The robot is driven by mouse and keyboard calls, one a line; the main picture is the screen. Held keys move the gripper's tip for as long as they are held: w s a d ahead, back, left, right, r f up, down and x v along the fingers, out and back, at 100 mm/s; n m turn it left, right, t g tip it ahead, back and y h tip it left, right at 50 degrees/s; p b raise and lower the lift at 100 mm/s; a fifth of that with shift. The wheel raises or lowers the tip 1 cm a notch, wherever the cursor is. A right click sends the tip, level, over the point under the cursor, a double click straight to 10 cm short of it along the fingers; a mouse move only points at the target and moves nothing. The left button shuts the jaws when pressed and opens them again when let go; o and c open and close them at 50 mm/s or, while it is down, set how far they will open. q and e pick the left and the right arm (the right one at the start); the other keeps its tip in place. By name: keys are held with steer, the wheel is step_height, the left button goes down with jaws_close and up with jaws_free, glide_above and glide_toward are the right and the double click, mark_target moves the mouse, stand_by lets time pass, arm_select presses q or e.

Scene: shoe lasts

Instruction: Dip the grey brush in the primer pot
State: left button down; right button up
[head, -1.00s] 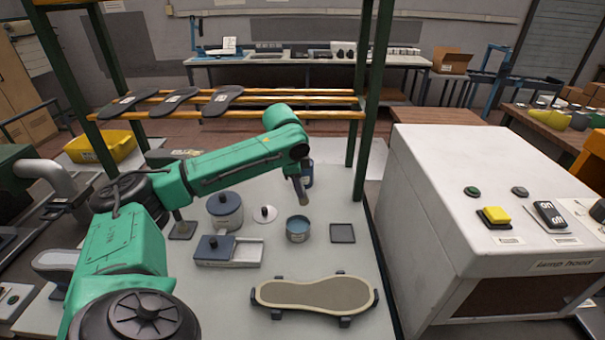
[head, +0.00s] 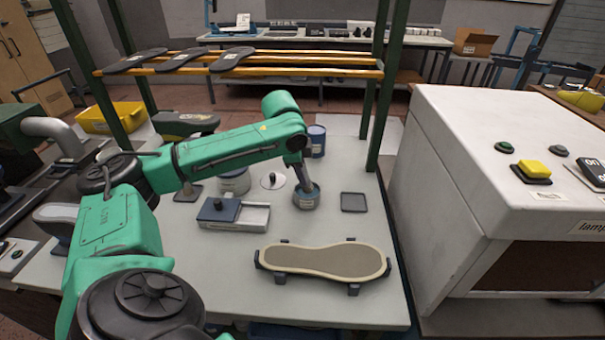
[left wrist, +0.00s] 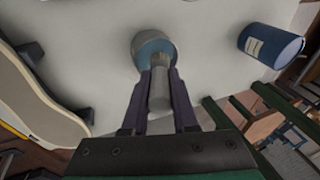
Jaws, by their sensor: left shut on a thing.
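The primer pot (head: 306,201) is a small round grey pot with a blue inside, standing on the pale table. It also shows in the left wrist view (left wrist: 146,40), straight ahead of the fingers. My left gripper (head: 304,182) points down right over this pot. In the left wrist view its two dark fingers are shut on the grey brush (left wrist: 159,92), a plain grey cylinder. The brush's far end overlaps the pot's mouth and seems to reach into it; its tip is hidden. My right gripper is not in view.
A blue labelled can (head: 317,141) stands behind the pot. A dark square pad (head: 353,202) lies to its right, a tray with a blue block (head: 234,213) to its left. A sole (head: 325,261) on small supports lies in front. A white lamp hood (head: 460,160) bounds the right.

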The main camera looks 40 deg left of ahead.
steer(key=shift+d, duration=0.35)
arm_select(q)
steer(key=shift+d+f, duration=0.1)
steer(key=shift+f, duration=0.45)
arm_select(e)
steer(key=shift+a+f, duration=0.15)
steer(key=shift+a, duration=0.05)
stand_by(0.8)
arm_select(q)
step_height(320, 180, up, 7)
steer(key=p, duration=0.8)
steer(key=shift+r+p, duration=0.15)
steer(key=shift+p, duration=0.25)
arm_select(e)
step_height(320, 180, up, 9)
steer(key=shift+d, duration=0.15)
arm_select(q)
steer(key=shift+f, duration=0.2)
